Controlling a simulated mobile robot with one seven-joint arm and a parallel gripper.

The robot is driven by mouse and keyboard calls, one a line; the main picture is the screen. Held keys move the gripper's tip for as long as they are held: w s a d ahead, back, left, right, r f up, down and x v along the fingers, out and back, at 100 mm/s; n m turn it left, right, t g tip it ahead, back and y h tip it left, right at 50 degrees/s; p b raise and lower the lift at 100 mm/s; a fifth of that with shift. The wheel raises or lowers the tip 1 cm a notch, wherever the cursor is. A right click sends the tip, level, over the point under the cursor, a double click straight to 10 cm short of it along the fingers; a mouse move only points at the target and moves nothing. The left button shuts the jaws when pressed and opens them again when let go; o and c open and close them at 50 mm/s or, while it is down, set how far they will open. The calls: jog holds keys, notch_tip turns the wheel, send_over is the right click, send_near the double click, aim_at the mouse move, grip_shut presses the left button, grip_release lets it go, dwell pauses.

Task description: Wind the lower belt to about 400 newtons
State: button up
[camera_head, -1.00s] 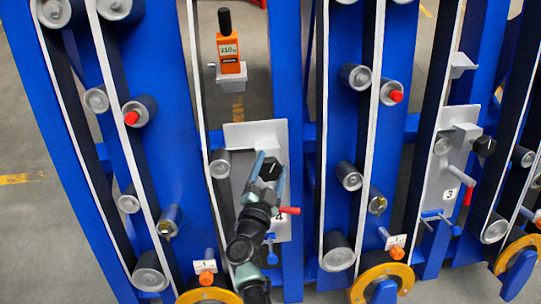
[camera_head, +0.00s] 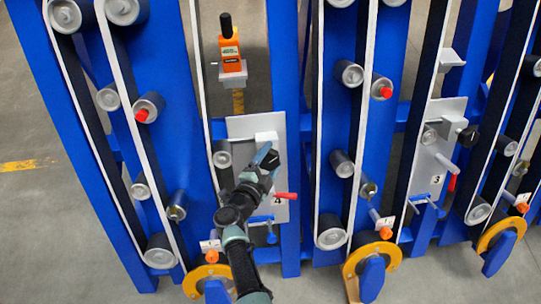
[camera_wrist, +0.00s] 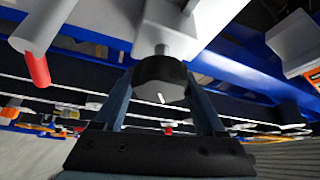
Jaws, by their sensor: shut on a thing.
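The knob sits on a short metal shaft from a light grey block (camera_wrist: 168,20). In the head view the fingers mostly hide the knob. A black belt with a white edge (camera_head: 204,95) runs down just left of the plate. The orange meter (camera_head: 231,55) stands on a grey bracket; its display is too small to read.
A red-tipped lever (camera_head: 285,195) and a blue T-handle (camera_head: 262,220) are close beside my wrist; the lever also shows in the wrist view (camera_wrist: 38,68). Blue uprights (camera_head: 287,110) and rollers (camera_head: 222,158) flank the plate. A similar plate marked 3 (camera_head: 430,150) is at right.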

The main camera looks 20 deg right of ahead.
dwell(0.3)
jog(key=o, duration=1.3)
jog(key=shift+a, duration=0.1)
jog(key=p+v, duration=0.4)
jog(key=v, duration=0.9)
